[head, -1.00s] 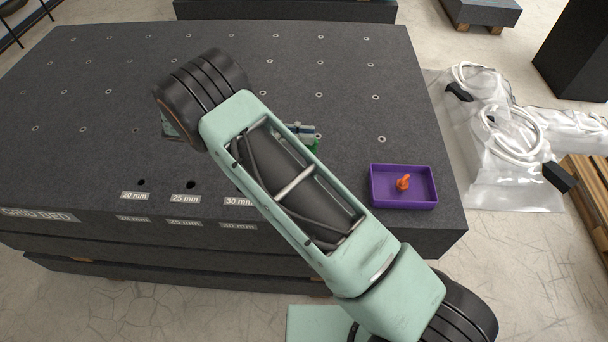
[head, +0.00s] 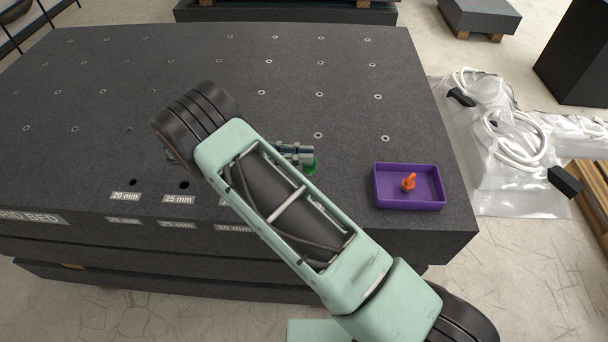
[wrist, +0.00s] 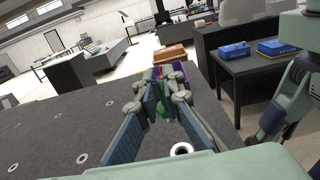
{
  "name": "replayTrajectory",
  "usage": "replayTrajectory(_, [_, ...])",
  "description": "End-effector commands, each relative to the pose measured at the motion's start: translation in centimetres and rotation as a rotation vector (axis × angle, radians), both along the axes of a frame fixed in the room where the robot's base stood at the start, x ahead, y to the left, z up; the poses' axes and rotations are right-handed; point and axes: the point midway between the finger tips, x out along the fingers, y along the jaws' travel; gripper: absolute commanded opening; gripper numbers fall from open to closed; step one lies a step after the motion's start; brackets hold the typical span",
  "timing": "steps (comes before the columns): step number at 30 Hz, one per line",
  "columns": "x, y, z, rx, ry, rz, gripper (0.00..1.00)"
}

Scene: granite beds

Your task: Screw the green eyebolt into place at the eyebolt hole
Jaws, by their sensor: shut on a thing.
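The green eyebolt (head: 311,167) shows as a small green patch at my gripper (head: 296,154), just past my arm in the head view. In the wrist view my gripper (wrist: 164,98) is shut on the eyebolt (wrist: 163,106), which shows green between the fingers. The eyebolt's thread is hidden, so I cannot tell whether its tip touches the granite. Dark holes labelled 20 mm (head: 133,182) and 25 mm (head: 184,185) are near the bed's front edge. The hole by the 30 mm label is hidden behind my arm. I cannot tell which hole is the eyebolt hole.
A purple tray (head: 434,203) with an orange eyebolt (head: 408,182) inside stands at the bed's front right corner. The granite bed (head: 90,90) has several small ringed inserts and is otherwise clear on the left. Bagged white hoses (head: 510,140) lie beyond its right edge.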

Motion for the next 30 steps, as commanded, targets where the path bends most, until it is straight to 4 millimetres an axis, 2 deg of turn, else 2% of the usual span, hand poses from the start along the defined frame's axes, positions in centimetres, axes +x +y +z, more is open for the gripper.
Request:
replayTrajectory(8, [0.0,0.0,-0.9,0.0,0.0,0.0,0.0])
replayTrajectory(21, [0.0,0.1,-5.1,0.0,0.0,0.0,0.0])
replayTrajectory(30, [0.0,0.1,-5.6,0.001,0.0,0.0,0.0])
